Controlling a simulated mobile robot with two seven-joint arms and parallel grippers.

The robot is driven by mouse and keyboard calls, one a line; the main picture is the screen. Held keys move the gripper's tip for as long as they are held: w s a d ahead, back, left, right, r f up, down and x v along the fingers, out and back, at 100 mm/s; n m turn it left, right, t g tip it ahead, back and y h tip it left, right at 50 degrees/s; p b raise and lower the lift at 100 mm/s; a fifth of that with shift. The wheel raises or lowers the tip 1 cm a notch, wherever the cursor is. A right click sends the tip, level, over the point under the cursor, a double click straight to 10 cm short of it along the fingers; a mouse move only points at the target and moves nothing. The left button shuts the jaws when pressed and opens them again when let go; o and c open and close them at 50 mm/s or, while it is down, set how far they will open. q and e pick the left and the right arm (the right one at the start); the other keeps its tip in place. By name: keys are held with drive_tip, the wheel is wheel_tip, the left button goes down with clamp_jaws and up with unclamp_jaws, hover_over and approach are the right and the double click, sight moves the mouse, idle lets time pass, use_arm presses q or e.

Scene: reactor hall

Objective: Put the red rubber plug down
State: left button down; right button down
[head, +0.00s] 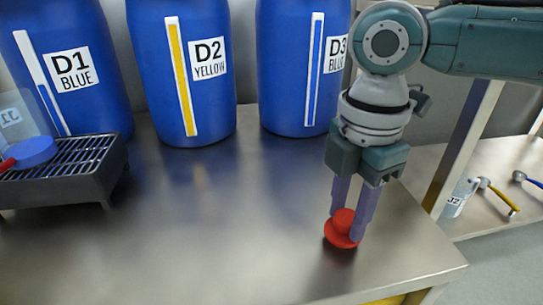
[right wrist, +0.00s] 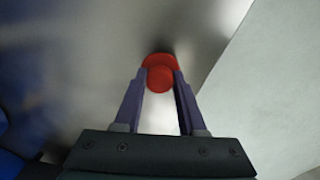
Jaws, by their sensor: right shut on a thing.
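The red rubber plug (head: 340,229) is a round flanged disc with a narrower knob on top. It is at the right front part of the steel table (head: 230,235). My right gripper (head: 350,222) points down and is shut on the plug's knob, with a purple finger on each side. In the right wrist view the plug (right wrist: 160,74) sits between the fingertips (right wrist: 160,82). I cannot tell whether the plug's underside touches the table. My left gripper is not in view.
Blue drums D1 (head: 75,95), D2 (head: 205,110) and D3 (head: 290,100) stand along the back. A dark slotted rack (head: 110,165) with a blue-lidded item is at the left. The table's middle is clear. The table's right edge is near the plug.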

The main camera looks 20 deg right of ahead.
sight(347, 215)
drive_tip(key=shift+c, duration=2.4)
unclamp_jaws()
wheel_tip(347, 215, up, 11)
drive_tip(key=p, duration=0.8)
drive_tip(key=s+a+f+m+t+y, duration=0.25)
drive_tip(key=s+a+m, duration=0.25)
drive_tip(key=s+a, duration=0.5)
drive_tip(key=s+d+m+t+h, duration=0.1)
drive_tip(key=s+d+m+h, duration=0.1)
drive_tip(key=s+d+m, duration=0.4)
drive_tip(key=m, duration=0.5)
drive_tip(key=shift+d+f+m, duration=0.3)
drive_tip(key=shift+d+f, duration=0.05)
drive_tip(key=shift+d, duration=0.05)
